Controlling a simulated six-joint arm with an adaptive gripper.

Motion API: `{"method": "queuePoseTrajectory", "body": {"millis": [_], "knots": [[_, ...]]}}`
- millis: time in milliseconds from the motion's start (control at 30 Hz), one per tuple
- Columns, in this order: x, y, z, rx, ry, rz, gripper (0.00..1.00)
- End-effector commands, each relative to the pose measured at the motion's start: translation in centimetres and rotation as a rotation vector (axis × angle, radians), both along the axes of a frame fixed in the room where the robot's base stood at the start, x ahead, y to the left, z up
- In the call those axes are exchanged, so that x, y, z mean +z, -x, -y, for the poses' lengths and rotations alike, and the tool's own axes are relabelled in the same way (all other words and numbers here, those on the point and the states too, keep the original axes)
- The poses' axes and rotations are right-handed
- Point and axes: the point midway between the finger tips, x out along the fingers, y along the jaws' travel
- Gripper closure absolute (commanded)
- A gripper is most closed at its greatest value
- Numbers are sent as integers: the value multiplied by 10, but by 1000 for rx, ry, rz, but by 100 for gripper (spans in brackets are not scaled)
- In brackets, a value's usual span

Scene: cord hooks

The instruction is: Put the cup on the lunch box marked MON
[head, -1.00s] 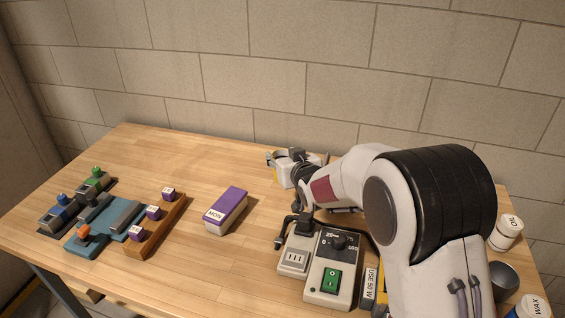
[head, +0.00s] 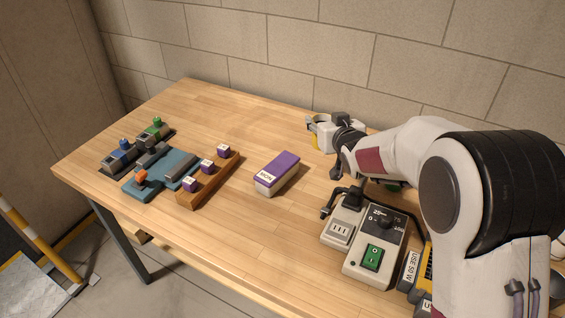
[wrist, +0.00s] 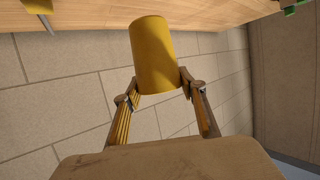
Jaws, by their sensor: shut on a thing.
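The yellow cup (wrist: 155,45) is between the two fingers of my gripper (wrist: 160,82) in the wrist view, with a finger against each side. My gripper (head: 323,131) is shut on it. In the head view my gripper is above the back part of the bench, and it hides most of the cup; only a yellow sliver shows. The lunch box marked MON (head: 277,174) has a purple lid and a pale body. It lies on the bench to the left of my gripper and nearer the front. Its top is bare.
A wooden rack (head: 209,187) with several small purple-labelled blocks stands left of the lunch box. A blue tray (head: 144,187) lies beyond it. A socket box with a green switch (head: 373,257) stands in front of my arm. Bare bench surrounds the lunch box.

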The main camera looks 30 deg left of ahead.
Motion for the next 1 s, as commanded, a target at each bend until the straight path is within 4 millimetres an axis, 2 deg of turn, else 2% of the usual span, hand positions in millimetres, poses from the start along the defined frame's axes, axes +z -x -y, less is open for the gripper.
{"method": "queuePoseTrajectory", "body": {"millis": [300,600,1000], "knots": [[26,33,-50,129,-1,3,75],[42,62,-85,228,1,2,75],[44,77,-98,268,0,0,75]]}}
